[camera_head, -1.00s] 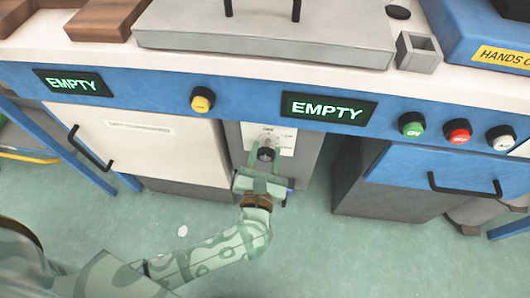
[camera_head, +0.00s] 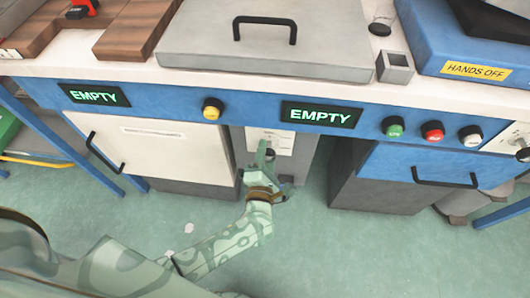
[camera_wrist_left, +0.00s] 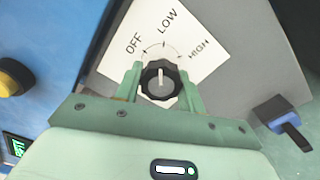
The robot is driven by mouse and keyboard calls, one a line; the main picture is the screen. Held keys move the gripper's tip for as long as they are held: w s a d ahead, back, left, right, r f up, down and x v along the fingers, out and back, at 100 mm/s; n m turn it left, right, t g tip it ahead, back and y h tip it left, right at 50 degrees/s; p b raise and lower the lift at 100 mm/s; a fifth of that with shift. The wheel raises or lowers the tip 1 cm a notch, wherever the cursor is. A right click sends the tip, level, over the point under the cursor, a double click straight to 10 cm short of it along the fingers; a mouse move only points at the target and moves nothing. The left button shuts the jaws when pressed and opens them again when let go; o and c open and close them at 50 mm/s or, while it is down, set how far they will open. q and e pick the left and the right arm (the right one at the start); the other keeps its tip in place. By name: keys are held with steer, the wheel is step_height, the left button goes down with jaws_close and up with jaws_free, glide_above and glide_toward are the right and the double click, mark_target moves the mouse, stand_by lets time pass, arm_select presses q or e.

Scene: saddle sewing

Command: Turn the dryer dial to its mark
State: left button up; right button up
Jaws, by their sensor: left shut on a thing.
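The dryer dial is a black ridged knob with a pale pointer line (camera_wrist_left: 160,84). It sits in front of a white plate (camera_wrist_left: 166,40) marked OFF, LOW and HIGH in the left wrist view. The pointer line points roughly up the picture, toward the LOW side; the exact alignment is hard to tell. My left gripper (camera_wrist_left: 161,88) has its two green fingers on either side of the dial, shut on it. In the head view my left gripper (camera_head: 264,158) reaches the plate (camera_head: 282,140), and the dial is small and partly hidden there. My right gripper is not in view.
A blue lever or switch (camera_wrist_left: 284,122) sticks out right of the dial in the left wrist view. A yellow button (camera_head: 212,108) and EMPTY displays (camera_head: 322,114) are on the blue panel above. Green, red and white buttons (camera_head: 432,131) sit farther right. Open floor lies below.

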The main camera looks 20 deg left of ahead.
arm_select(q)
steer(key=shift+m+p, duration=0.35)
steer(key=shift+m, duration=0.45)
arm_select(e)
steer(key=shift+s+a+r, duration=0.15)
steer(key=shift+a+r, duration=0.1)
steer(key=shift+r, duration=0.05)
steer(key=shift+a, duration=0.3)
arm_select(q)
steer(key=o, duration=1)
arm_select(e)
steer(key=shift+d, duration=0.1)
